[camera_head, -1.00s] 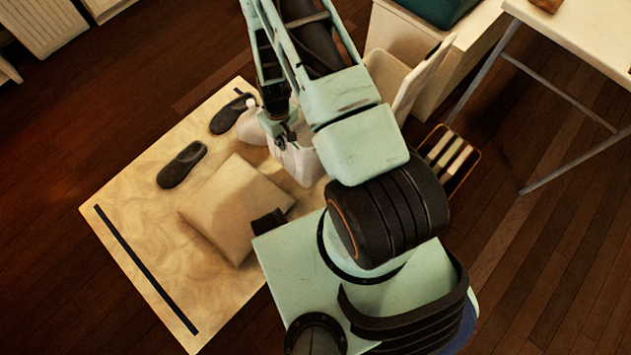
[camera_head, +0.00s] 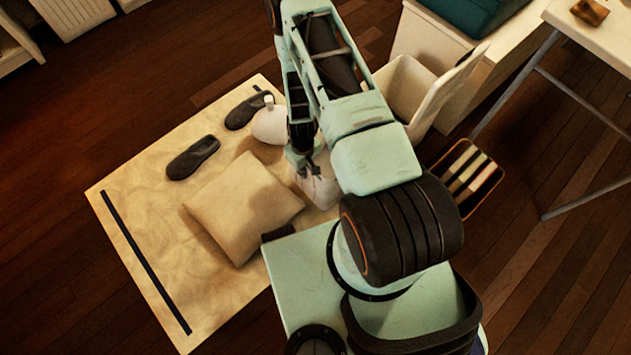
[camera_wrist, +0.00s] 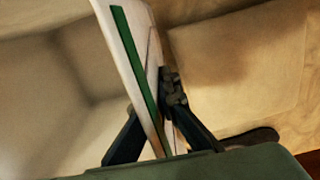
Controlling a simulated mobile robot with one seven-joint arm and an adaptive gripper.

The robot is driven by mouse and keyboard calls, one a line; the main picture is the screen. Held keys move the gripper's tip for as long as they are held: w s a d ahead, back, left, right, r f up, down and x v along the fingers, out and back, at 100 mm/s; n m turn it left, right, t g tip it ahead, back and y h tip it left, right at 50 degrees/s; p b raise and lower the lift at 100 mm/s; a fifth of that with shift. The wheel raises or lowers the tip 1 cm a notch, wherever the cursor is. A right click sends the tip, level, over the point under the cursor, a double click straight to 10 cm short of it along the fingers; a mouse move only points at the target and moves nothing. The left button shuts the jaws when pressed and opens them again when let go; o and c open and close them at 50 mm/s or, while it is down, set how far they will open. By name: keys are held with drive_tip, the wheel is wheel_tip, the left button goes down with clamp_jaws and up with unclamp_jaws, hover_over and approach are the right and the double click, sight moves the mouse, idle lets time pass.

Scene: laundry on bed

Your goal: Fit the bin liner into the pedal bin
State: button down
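The pedal bin (camera_head: 401,86) is pale and open-topped, with its lid (camera_head: 449,87) raised, behind my arm in the head view. My gripper (camera_head: 304,168) is left of it, low over the mat.
A cushion (camera_head: 243,207) and dark slippers (camera_head: 193,157) lie on the cream mat (camera_head: 130,210). A white rounded container (camera_head: 270,125) stands by the gripper. Dark floor is clear at left.

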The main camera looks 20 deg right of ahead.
sight(305, 181)
wheel_tip(305, 181, down, 8)
drive_tip(key=shift+r+b, duration=0.1)
drive_tip(key=shift+b, duration=1.05)
drive_tip(key=c, duration=2.7)
unclamp_jaws()
drive_tip(key=o, duration=0.5)
drive_tip(key=shift+o, duration=0.2)
